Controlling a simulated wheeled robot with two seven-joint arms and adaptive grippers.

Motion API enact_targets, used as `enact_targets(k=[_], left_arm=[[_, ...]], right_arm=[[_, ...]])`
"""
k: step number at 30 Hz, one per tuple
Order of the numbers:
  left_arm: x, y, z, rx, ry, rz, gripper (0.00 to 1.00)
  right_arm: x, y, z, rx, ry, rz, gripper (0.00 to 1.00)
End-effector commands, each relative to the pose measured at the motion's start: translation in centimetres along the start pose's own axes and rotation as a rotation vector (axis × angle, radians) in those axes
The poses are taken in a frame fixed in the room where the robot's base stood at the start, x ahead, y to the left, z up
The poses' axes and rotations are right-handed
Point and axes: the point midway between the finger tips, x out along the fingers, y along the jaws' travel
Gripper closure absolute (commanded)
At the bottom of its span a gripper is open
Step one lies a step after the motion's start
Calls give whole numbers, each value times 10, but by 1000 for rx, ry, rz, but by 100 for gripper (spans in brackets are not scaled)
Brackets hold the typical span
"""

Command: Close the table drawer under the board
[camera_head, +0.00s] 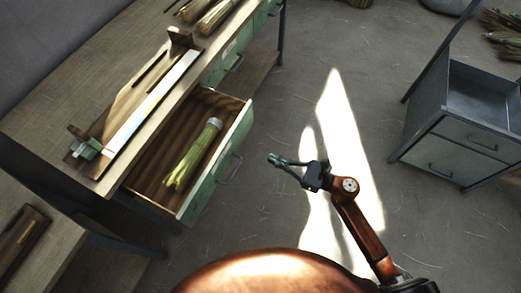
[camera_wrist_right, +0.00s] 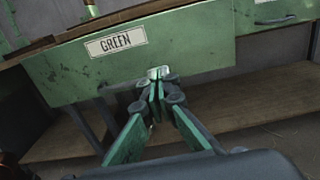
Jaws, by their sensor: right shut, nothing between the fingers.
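The table drawer (camera_head: 214,186) under the board (camera_head: 140,112) stands pulled out, with a green front and a metal handle. A bundle of green broom straw (camera_head: 192,158) lies inside it. In the right wrist view the green drawer front (camera_wrist_right: 190,48) carries a label reading GREEN (camera_wrist_right: 117,41). My right gripper (camera_head: 271,158) is shut and empty, a short way to the right of the drawer front in the head view. In the right wrist view its fingertips (camera_wrist_right: 158,73) show before the lower part of the front; I cannot tell whether they touch. My left gripper is not in view.
The wooden workbench (camera_head: 95,52) holds more straw bundles (camera_head: 213,17) at its far end. A grey drawer cabinet (camera_head: 460,135) stands at the right.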

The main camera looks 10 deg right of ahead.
Motion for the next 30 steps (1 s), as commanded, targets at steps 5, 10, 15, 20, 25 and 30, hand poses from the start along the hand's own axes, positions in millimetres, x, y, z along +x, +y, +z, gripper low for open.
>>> enact_targets(k=[5, 10, 15, 20, 25, 30], left_arm=[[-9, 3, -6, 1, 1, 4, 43], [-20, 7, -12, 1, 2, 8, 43], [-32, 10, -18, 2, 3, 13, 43], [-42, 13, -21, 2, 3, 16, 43], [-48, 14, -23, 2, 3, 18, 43], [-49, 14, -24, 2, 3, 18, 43]], right_arm=[[32, -1, 0, 4, -4, 0, 100], [67, -1, 0, 6, -4, -2, 100], [99, -2, -1, 7, -3, -3, 100], [120, -2, 0, 8, -3, -4, 100], [130, -2, 0, 9, -2, -4, 100], [131, -2, 0, 9, -1, -4, 100]])
